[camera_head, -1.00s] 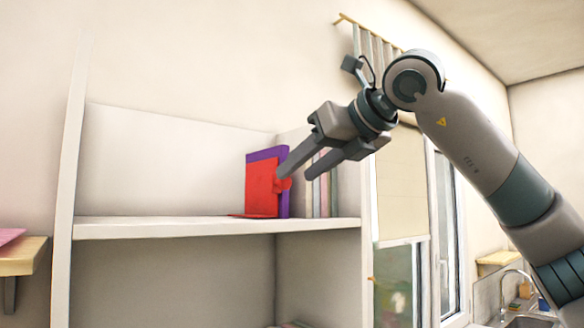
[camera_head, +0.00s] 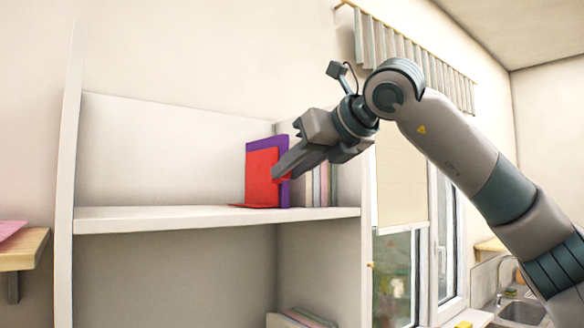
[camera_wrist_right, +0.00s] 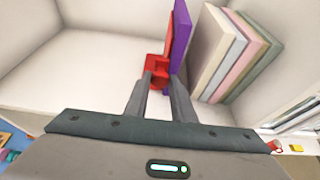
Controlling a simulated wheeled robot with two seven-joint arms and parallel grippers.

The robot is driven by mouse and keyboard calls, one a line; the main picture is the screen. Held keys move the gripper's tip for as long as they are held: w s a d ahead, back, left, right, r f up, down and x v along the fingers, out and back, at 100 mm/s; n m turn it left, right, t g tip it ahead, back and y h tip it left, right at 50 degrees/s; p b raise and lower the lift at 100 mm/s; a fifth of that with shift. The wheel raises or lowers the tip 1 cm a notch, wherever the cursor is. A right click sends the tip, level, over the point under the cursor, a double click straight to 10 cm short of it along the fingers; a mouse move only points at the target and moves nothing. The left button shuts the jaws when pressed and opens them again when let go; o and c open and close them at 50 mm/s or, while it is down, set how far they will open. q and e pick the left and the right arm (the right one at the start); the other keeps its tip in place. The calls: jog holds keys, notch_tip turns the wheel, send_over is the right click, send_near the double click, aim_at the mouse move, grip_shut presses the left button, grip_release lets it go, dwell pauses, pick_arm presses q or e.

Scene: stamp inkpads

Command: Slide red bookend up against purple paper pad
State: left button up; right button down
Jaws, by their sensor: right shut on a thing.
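The red bookend (camera_head: 261,180) stands upright on the top shelf in the head view, with its flat foot reaching left along the shelf. The purple paper pad (camera_head: 283,167) stands upright behind it and to its right. In the right wrist view the red bookend (camera_wrist_right: 154,66) and the purple pad (camera_wrist_right: 180,36) stand side by side; I cannot tell whether they touch along their whole faces. My right gripper (camera_head: 282,175) is shut on the red bookend's knob, which shows between the fingertips in the wrist view (camera_wrist_right: 160,81). My left gripper is not in view.
Several pale books (camera_wrist_right: 236,54) stand right of the purple pad, also partly seen in the head view (camera_head: 322,184). The white shelf (camera_head: 160,218) is bare to the left of the bookend. A window and sink lie to the right.

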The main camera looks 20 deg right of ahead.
jog(key=d, duration=0.1)
jog(key=w+d, duration=0.1)
jog(key=d, duration=0.2)
jog(key=shift+w+d+r, duration=0.1)
jog(key=shift+w, duration=0.2)
jog(key=c, duration=1.5)
grip_release()
jog(key=shift+s, duration=0.15)
jog(key=shift+s+d+r+b, duration=0.15)
jog(key=shift+s+b, duration=0.3)
jog(key=shift+b, duration=0.1)
jog(key=shift+b+v, duration=2.45)
jog(key=shift+v, duration=5.65)
